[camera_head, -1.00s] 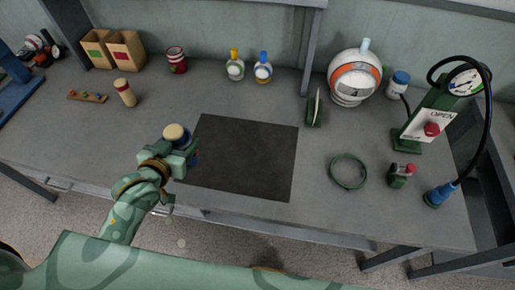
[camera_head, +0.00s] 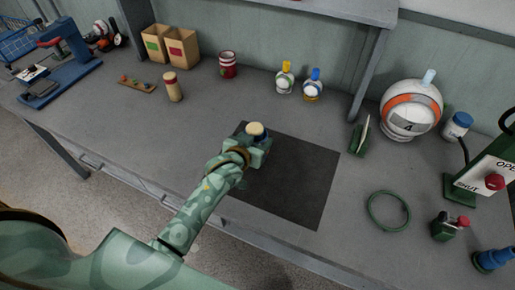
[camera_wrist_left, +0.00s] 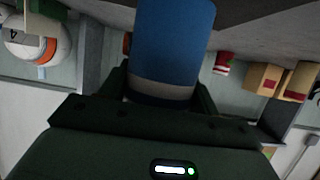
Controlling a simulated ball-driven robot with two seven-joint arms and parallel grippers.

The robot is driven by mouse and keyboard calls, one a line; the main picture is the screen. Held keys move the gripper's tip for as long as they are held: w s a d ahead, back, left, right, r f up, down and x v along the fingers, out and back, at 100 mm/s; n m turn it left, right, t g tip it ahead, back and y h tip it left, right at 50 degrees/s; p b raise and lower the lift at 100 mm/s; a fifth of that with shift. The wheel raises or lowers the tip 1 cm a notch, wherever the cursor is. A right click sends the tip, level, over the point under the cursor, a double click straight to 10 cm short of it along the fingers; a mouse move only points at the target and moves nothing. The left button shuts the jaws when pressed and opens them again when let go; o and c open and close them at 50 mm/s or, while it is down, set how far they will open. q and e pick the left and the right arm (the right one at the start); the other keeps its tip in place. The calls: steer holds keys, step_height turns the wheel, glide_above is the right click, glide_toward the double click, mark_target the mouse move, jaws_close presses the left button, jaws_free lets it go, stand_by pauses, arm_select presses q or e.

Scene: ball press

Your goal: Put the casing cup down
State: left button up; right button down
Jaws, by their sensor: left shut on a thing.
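The casing cup (camera_head: 256,130), a blue cylinder with a cream top, stands roughly upright in my left gripper (camera_head: 257,146). In the left wrist view the cup (camera_wrist_left: 172,45) shows its blue body and a pale band between the fingers. The left gripper is shut on it, over the upper left part of the dark mat (camera_head: 298,185). The gripper hides the cup's lower end in the head view, so I cannot tell whether it touches the mat. My right gripper is not in view.
A green ring (camera_head: 388,211) and a small green device with a red knob (camera_head: 447,227) lie right of the mat. A green card holder (camera_head: 359,138) stands behind it. A cream cylinder with a red band (camera_head: 173,86) stands at the left. Most of the mat is clear.

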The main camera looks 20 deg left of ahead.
arm_select(q)
steer(key=f, duration=0.1)
steer(key=f+b, duration=0.1)
steer(key=f, duration=0.2)
steer(key=shift+w+d+b, duration=0.15)
steer(key=shift+w+b, duration=0.1)
steer(key=shift+b, duration=0.15)
steer(key=shift+r, duration=0.2)
steer(key=shift+f, duration=0.15)
steer(key=o, duration=1)
